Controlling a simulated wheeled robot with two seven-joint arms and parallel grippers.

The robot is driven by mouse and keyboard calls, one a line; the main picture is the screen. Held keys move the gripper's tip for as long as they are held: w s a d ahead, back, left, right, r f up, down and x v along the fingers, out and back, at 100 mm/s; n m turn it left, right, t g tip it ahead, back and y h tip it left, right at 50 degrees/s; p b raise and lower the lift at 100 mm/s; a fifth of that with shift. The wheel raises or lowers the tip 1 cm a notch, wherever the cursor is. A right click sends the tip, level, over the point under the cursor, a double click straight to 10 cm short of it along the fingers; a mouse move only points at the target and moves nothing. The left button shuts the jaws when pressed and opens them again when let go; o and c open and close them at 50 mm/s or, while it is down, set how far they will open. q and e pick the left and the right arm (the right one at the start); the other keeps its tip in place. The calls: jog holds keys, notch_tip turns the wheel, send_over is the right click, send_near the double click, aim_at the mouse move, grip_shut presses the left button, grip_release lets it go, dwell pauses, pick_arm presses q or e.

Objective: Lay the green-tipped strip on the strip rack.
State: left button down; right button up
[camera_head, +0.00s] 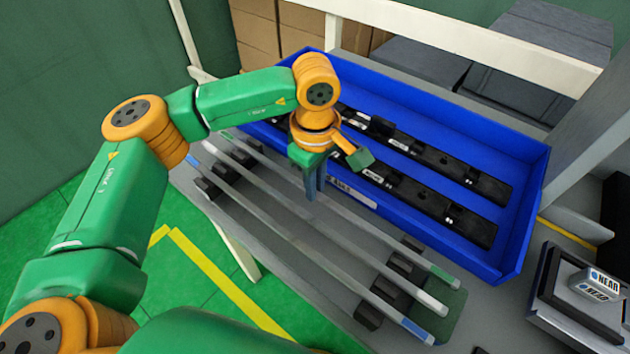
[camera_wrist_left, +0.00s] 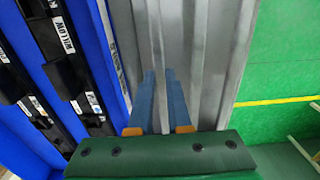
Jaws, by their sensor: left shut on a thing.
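The green-tipped strip (camera_head: 443,275) is a long thin grey bar with a green end at the lower right in the head view. My left gripper (camera_head: 313,194) points down and is shut on its middle part. The strip lies along the crate-side edge of the strip rack (camera_head: 402,265), over its black notched blocks; I cannot tell whether it touches them. A white-tipped strip (camera_head: 431,303) and a blue-tipped strip (camera_head: 416,330) run parallel beside it on the rack. The left wrist view shows the blue fingers (camera_wrist_left: 161,100) close together over the grey strips. My right gripper is not in view.
A blue crate (camera_head: 538,190) with black clip bars (camera_head: 470,215) stands just beyond the strips. At the right are a dark tray (camera_head: 548,285) and a small box labelled NEAN (camera_head: 602,284). A pale frame rail (camera_head: 480,38) crosses the back.

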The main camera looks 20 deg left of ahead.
pick_arm(q)
jog(key=c, duration=0.9)
grip_release()
jog(key=shift+o, duration=0.2)
jog(key=shift+r, duration=0.1)
notch_tip(320, 180, up, 12)
